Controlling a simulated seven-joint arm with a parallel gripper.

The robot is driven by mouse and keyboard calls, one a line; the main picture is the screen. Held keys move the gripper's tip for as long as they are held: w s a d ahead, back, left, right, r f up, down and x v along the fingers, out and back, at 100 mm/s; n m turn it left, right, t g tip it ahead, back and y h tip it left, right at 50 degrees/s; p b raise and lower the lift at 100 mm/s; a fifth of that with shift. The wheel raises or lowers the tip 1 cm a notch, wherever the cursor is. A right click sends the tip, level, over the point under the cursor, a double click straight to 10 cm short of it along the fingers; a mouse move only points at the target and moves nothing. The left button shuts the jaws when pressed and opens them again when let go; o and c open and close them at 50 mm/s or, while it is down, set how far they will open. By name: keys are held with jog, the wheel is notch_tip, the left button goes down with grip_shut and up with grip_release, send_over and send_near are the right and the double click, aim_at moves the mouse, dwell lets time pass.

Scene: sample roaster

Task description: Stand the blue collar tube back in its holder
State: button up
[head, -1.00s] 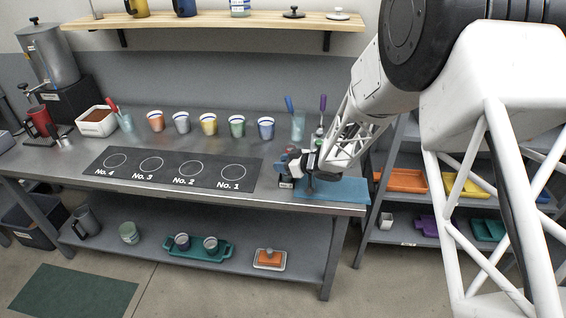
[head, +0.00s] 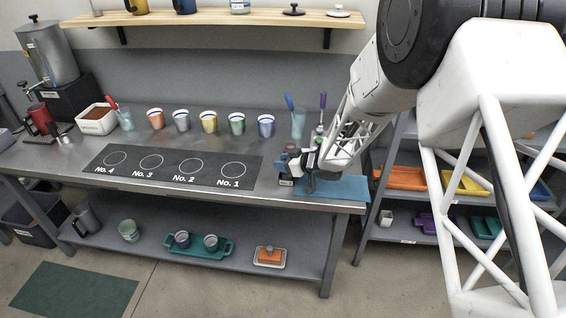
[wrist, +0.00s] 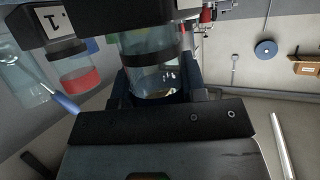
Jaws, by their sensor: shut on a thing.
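In the head view my gripper (head: 307,166) is at the right end of the bench, low over the blue mat, next to a small dark holder (head: 286,182) with a white label. In the wrist view the gripper (wrist: 158,88) is shut on a clear tube (wrist: 150,72) with a dark band. Its collar colour cannot be made out there, and its far end is hidden behind a black part. The black holder (wrist: 50,22) with a white label shows at upper left, with a red-banded tube (wrist: 76,72) at it. Whether the held tube touches the holder cannot be told.
A blue mat (head: 345,188) lies under the gripper at the bench's right end.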

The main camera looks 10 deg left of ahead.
jog(key=shift+s+f, duration=0.15)
jog(key=shift+f, duration=0.4)
jog(key=shift+s+f, duration=0.1)
jog(key=shift+f, duration=0.4)
jog(key=o, duration=1.1)
jog(key=shift+f, duration=0.1)
jog(key=shift+d, duration=0.15)
jog(key=shift+s+d+r, duration=0.2)
jog(key=shift+d+r, duration=0.05)
jog(key=shift+d, duration=0.2)
jog(key=s+d+r, duration=0.1)
jog(key=d+r, duration=0.3)
jog(key=d, duration=0.1)
jog(key=shift+s+d+r, duration=0.2)
jog(key=shift+s+r, duration=0.1)
jog(key=shift+s, duration=0.1)
jog(key=shift+r, duration=0.15)
